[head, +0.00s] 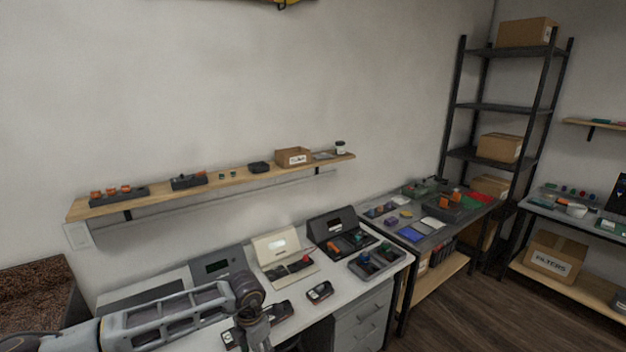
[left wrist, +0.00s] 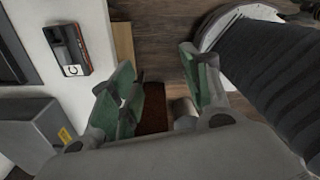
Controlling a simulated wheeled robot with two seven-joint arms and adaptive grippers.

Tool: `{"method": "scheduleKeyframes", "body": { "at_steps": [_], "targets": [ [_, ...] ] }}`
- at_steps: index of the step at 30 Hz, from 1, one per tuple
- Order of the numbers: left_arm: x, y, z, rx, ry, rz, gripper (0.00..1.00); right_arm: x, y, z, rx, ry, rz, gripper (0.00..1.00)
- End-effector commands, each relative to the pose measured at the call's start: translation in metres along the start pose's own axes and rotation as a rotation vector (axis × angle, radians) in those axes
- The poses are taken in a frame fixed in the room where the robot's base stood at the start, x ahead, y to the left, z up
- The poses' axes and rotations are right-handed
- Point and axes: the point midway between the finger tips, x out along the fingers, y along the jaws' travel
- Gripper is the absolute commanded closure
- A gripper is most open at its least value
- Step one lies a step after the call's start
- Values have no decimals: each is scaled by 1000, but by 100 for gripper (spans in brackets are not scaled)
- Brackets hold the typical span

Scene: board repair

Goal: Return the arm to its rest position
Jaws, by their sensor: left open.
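My left arm (head: 170,312) reaches in from the lower left of the head view, over the front of the white workbench (head: 335,293). Its far end bends down near the bench's front edge, and the fingertips are out of sight there. In the left wrist view my left gripper (left wrist: 160,90) is open, its green-padded fingers spread apart with nothing between them. Below the fingers are a dark brown patch and wooden floor. My right gripper is in neither view.
A black handheld device (head: 320,291) lies on the bench. An open beige case (head: 284,258), an open black case (head: 341,232) and a grey tray (head: 376,262) stand behind it. A wall shelf (head: 220,187) runs above. Wooden floor (head: 450,318) is clear at right.

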Motion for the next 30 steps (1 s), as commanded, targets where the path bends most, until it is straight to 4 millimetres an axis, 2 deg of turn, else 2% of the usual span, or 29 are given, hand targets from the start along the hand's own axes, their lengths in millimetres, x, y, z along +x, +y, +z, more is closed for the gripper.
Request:
{"method": "scheduleKeyframes", "body": {
  "at_steps": [8, 17, 23, 30],
  "targets": [
    [8, -14, 7, -20, -20, -72, 53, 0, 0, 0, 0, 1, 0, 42],
    [20, -40, 22, -68, -64, -220, 53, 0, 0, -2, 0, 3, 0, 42],
    [30, -67, 41, -142, -120, -386, 53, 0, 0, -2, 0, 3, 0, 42],
    [41, -102, 75, -322, -227, -674, 53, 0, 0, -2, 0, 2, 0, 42]
  ]
}}
